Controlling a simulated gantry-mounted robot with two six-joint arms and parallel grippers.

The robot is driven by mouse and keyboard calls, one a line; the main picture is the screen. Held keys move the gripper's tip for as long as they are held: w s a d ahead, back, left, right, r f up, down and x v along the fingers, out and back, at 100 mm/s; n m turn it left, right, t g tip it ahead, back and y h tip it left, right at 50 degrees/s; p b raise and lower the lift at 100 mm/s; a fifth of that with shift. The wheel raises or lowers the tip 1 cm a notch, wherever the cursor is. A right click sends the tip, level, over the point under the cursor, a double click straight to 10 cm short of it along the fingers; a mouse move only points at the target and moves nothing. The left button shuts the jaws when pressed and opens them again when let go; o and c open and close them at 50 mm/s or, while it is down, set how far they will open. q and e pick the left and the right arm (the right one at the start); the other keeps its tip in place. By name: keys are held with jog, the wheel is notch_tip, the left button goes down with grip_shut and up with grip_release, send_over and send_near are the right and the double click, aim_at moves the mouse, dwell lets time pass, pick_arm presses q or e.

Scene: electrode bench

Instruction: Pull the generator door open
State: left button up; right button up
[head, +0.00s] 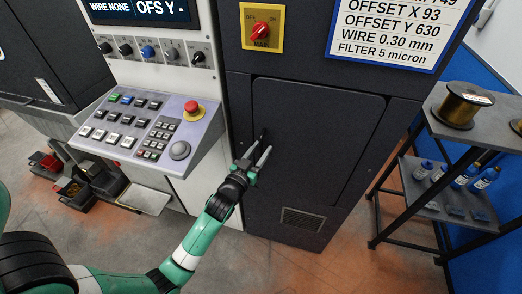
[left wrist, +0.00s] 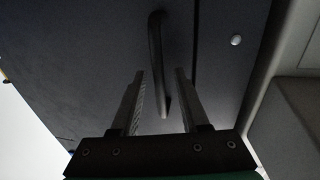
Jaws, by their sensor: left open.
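The generator door (head: 318,130) is a dark grey panel in the dark cabinet, and it looks shut, flush with its frame. Its thin dark bar handle (left wrist: 156,55) stands out from the door in the left wrist view; in the head view it is small and partly hidden at the door's left edge. My left gripper (head: 258,153) is open in front of that left edge, at the handle. In the left wrist view the handle runs between the two spread fingers, with gaps to both visible. My right gripper is out of view.
A control console (head: 150,130) with buttons and a red stop knob juts out left of the door. A red main switch (head: 261,32) sits above it. A shelf rack (head: 436,205) with a wire spool and bottles stands at right. The floor (head: 290,268) before the door is clear.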

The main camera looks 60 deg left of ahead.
pick_arm(q)
jog(key=shift+w+a, duration=0.1)
grip_shut()
dwell(1.4)
